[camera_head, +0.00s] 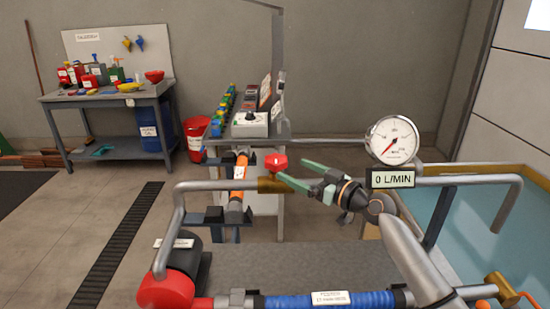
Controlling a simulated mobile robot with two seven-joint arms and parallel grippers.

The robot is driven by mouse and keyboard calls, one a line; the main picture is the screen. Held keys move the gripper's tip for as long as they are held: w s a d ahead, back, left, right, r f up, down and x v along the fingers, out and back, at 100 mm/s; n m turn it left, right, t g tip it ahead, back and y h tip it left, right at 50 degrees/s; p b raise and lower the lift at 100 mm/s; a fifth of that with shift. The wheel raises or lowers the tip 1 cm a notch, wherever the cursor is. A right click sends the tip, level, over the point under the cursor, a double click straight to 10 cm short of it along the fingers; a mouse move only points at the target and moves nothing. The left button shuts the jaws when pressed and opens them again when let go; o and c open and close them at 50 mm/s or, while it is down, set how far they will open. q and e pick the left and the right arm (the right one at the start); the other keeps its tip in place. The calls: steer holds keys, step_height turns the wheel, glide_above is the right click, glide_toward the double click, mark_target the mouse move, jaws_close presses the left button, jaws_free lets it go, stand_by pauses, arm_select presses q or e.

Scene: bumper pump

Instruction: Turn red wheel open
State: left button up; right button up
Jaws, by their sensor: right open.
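The red wheel (276,162) is a small red handwheel on top of a brass valve (272,185) in the grey pipe, near the middle of the view. My right gripper (294,174) comes in from the right with green fingers. Its fingers are open and point left at the wheel, with the tips close to its right side and lower edge. I cannot tell whether they touch it. My left gripper is not in view. The gauge (396,140) on the pipe has a red needle, and the display (391,178) below it reads 0 L/MIN.
A grey pipe (215,186) runs across the view to the water tank (515,215) at right. A red and black pump (170,283) and a blue hose (330,299) lie below. A control box (250,124) stands behind the wheel. A workbench (110,98) is at the back left.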

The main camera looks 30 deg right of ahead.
mark_target(276, 158)
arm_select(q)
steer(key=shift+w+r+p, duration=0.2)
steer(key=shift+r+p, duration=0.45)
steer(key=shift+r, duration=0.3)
arm_select(e)
steer(key=x, duration=0.8)
steer(key=shift+s+a, duration=0.1)
steer(key=c, duration=1.2)
steer(key=shift+f+b, duration=0.2)
steer(key=shift+b, duration=0.15)
steer(key=n+y+b, duration=0.1)
steer(key=b, duration=0.4)
steer(key=shift+g+y, duration=0.3)
steer(key=shift+y, duration=0.1)
steer(key=n+y+b, duration=0.1)
steer(key=b, duration=0.3)
steer(key=shift+g+y+b, duration=0.3)
steer(key=shift+y+b, duration=0.1)
steer(key=shift+n+g+y+b, duration=0.3)
steer(key=shift+n+y+b, duration=0.15)
steer(key=shift+b, duration=0.4)
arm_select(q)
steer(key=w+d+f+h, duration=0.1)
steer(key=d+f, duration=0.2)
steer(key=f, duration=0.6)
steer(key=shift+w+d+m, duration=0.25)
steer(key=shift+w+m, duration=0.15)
arm_select(e)
steer(key=shift+r, duration=0.25)
